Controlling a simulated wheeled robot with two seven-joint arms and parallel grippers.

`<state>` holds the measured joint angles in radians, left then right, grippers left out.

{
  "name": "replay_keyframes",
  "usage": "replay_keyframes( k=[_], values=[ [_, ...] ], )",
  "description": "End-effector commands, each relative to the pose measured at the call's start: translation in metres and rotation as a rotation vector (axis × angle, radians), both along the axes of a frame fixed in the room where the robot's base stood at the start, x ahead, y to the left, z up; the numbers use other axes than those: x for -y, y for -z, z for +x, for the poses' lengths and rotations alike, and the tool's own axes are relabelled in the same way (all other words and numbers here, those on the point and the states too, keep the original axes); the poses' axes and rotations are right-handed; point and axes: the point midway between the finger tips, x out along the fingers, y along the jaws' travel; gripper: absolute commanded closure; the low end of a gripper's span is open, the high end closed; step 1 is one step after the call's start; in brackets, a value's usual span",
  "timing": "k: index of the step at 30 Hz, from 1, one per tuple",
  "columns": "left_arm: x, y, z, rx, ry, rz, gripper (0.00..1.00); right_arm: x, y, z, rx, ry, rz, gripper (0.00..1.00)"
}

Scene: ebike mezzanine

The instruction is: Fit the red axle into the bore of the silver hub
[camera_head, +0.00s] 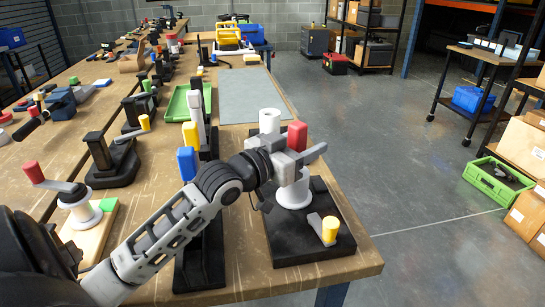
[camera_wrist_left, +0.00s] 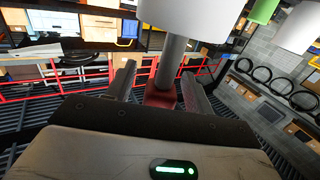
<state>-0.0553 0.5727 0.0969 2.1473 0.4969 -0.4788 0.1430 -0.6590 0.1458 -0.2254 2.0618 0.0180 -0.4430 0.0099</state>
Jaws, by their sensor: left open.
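My left gripper (camera_head: 303,157) reaches over the black stand at the near right of the bench. A red piece (camera_head: 297,135) shows at its fingers, and a white cylinder (camera_head: 269,121) rises just left of it. In the left wrist view my fingers (camera_wrist_left: 160,80) are open, apart on either side of a red piece (camera_wrist_left: 160,96) and a grey rod (camera_wrist_left: 174,60) with a white cylinder (camera_wrist_left: 185,12) on top. Contact cannot be told. A pale round hub-like part (camera_head: 294,194) stands below the gripper; its bore is hidden. My right gripper is out of view.
The black stand (camera_head: 315,247) also carries a yellow-knobbed lever (camera_head: 329,230). Blue and yellow-topped posts (camera_head: 187,163) stand close left of it. A red-knobbed crank (camera_head: 34,172) is at the far left. A grey mat (camera_head: 245,95) lies bare behind. The bench's right edge is close.

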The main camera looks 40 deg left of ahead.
Motion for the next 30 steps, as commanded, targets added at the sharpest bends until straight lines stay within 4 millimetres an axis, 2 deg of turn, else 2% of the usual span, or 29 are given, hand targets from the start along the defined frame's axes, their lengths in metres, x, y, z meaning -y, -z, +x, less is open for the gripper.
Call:
replay_keyframes(
  k=[6, 15, 21, 30],
  values=[
    [-0.008, 0.004, -0.048, -0.005, 0.002, 0.005, 0.48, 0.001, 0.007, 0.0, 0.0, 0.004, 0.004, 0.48],
    [-0.017, 0.002, -0.096, -0.006, 0.001, 0.002, 0.48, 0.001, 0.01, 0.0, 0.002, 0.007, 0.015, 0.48],
    [-0.02, 0.001, -0.111, -0.002, 0.001, 0.001, 0.48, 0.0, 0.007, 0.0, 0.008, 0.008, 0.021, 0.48],
    [-0.021, -0.001, -0.114, 0.0, 0.001, 0.002, 0.48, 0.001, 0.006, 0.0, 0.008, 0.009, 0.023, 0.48]
  ],
)
